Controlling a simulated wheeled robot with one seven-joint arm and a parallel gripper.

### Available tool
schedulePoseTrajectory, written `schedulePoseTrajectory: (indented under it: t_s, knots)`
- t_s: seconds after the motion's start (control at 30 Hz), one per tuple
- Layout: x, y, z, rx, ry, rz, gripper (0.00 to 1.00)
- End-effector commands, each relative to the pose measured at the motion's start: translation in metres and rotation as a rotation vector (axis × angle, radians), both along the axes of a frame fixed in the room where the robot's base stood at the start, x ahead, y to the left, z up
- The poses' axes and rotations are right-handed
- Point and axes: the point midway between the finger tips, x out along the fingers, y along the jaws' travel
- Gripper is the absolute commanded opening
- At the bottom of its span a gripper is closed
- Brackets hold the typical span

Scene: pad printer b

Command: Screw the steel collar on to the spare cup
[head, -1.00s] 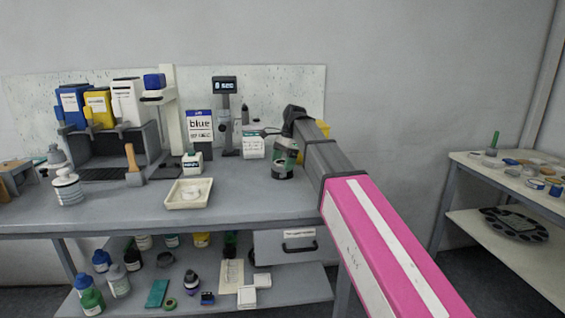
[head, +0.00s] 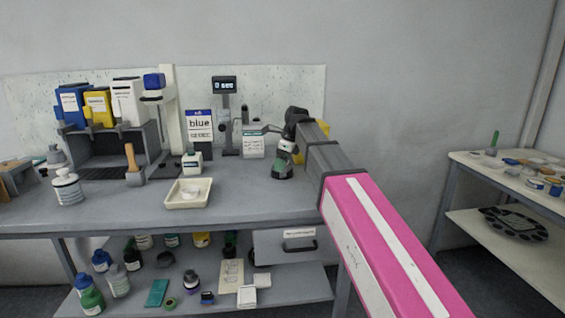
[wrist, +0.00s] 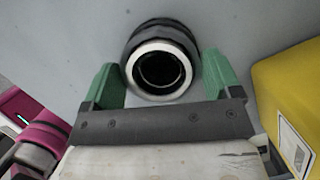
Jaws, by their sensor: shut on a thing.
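My gripper (wrist: 161,78) has green fingers, one on each side of a round piece with a bright steel rim, and is shut on it. I take this piece as the steel collar (wrist: 136,62); its opening is dark inside. A black banded body, which looks like the spare cup (wrist: 158,27), shows just beyond the rim. In the head view my gripper (head: 286,150) points down over the dark cup (head: 282,173), which stands on the bench. Whether the collar's thread is engaged cannot be seen.
A yellow container (wrist: 287,95) stands close to the right of my gripper. A white labelled box (head: 253,145) and a display stand (head: 228,125) are behind to the left. A cream tray (head: 176,204) lies farther left. The bench front (head: 250,205) is clear.

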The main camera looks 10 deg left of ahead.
Motion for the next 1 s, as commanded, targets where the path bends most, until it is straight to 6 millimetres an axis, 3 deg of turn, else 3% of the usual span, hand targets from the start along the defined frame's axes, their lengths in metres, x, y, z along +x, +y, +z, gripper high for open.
schedulePoseTrajectory:
  t_s: [0.43,0.83,0.97,1.0]
  knots:
    - [-0.0015,0.0001,0.0002,0.001,-0.001,-0.362,0.63]
    - [-0.0009,0.0002,0.0002,0.000,0.000,-0.407,0.63]
    - [-0.0019,0.0007,0.0001,0.001,-0.001,-0.498,0.63]
    - [-0.0016,0.0008,0.0002,0.001,-0.001,-0.529,0.87]
